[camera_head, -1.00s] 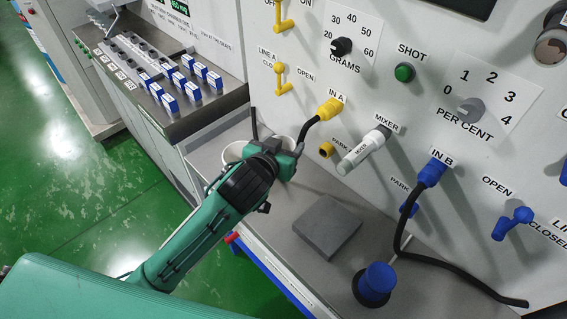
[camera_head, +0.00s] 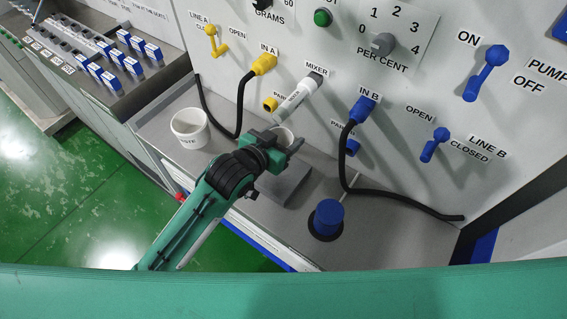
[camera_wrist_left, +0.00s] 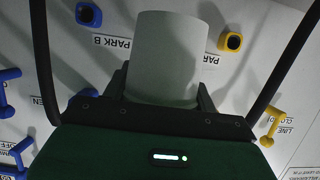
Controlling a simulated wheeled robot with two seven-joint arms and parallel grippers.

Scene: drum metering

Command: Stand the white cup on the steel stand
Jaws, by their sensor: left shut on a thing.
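The white cup (camera_head: 284,134) is in my left gripper (camera_head: 275,143), which is shut on it. Its rim shows between the fingers in the head view, and the gripper hides its lower part. The cup's pale side fills the middle of the left wrist view (camera_wrist_left: 165,60). The steel stand (camera_head: 287,187) is a flat grey block on the bench, partly hidden by my gripper. The cup appears over the stand's back part; I cannot tell whether it touches. My right gripper is not in view.
A white waste cup (camera_head: 190,128) stands on the bench to the left. The mixer nozzle (camera_head: 298,98) sticks out of the panel just above the held cup. A black hose (camera_head: 240,105) hangs left of it.

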